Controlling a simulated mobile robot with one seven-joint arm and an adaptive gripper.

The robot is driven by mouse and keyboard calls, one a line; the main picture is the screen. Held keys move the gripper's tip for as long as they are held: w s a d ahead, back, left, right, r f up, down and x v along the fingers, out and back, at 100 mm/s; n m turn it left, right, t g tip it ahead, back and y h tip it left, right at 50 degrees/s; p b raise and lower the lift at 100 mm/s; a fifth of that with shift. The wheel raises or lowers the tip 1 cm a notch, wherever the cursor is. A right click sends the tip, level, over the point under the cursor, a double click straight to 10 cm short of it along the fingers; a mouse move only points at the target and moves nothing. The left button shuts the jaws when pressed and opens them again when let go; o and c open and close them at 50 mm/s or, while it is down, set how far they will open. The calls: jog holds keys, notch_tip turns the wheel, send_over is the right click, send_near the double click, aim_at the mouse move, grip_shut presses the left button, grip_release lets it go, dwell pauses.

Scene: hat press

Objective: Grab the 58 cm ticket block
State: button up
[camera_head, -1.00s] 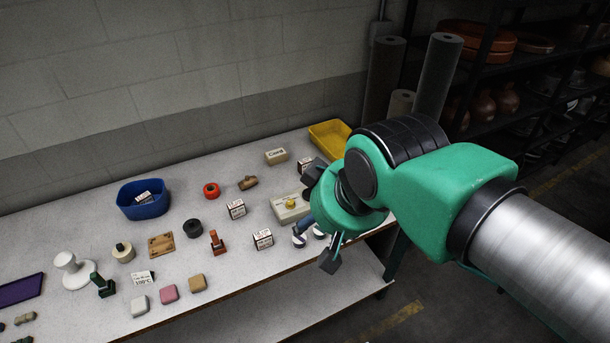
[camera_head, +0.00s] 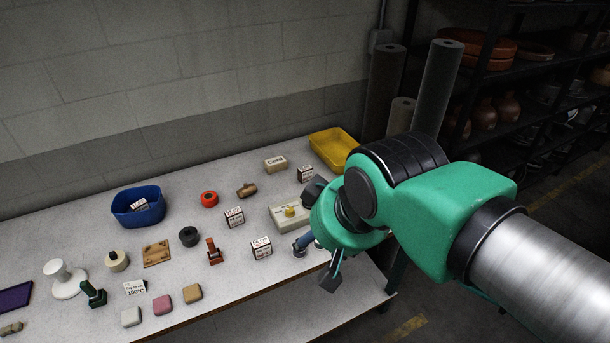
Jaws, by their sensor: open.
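Several small white ticket blocks with dark and red print are in view; the print is too small to tell which reads 58 cm. One ticket block (camera_head: 234,217) stands mid-table, another ticket block (camera_head: 261,248) nearer the front edge, and a third ticket block (camera_head: 305,174) at the back by the yellow tray. One more lies in the blue bin (camera_head: 138,212). My gripper (camera_head: 319,236) is open at the table's right front, to the right of the front block and apart from it. Its wrist hides part of the table's right end.
A beige box with a yellow knob (camera_head: 289,212) sits close to my gripper, with small items partly hidden beside it. A yellow tray (camera_head: 334,148) is at the back right. Stamps, pads and coloured blocks crowd the left. Bare tabletop (camera_head: 225,275) shows near the front edge.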

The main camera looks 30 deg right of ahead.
jog(key=shift+o, duration=0.6)
jog(key=shift+r, duration=0.1)
jog(key=w+d+r+m+g+p, duration=0.1)
jog(key=w+d+r+m+p, duration=0.15)
jog(key=w, duration=0.75)
jog(key=w+d+r+m+g+p, duration=0.1)
jog(key=w+d+m+p, duration=0.2)
jog(key=w, duration=0.7)
jog(key=w+d+r+m+g+p, duration=0.1)
jog(key=w+d+m+p, duration=0.15)
jog(key=w, duration=0.75)
jog(key=w+d+f+m+g+p, duration=0.1)
jog(key=w+d+f+m+p, duration=0.2)
jog(key=w+d+f, duration=0.4)
jog(key=w+d+f+m+g+p, duration=0.1)
jog(key=w+d+f+m+p, duration=0.2)
jog(key=w+f, duration=1)
jog(key=d+f+m, duration=0.1)
jog(key=d+m, duration=0.2)
jog(key=d, duration=0.1)
jog(key=shift+w+d+f+g, duration=0.2)
jog(key=shift+w+g, duration=0.1)
jog(key=shift+w, duration=0.1)
jog(key=shift+f, duration=0.1)
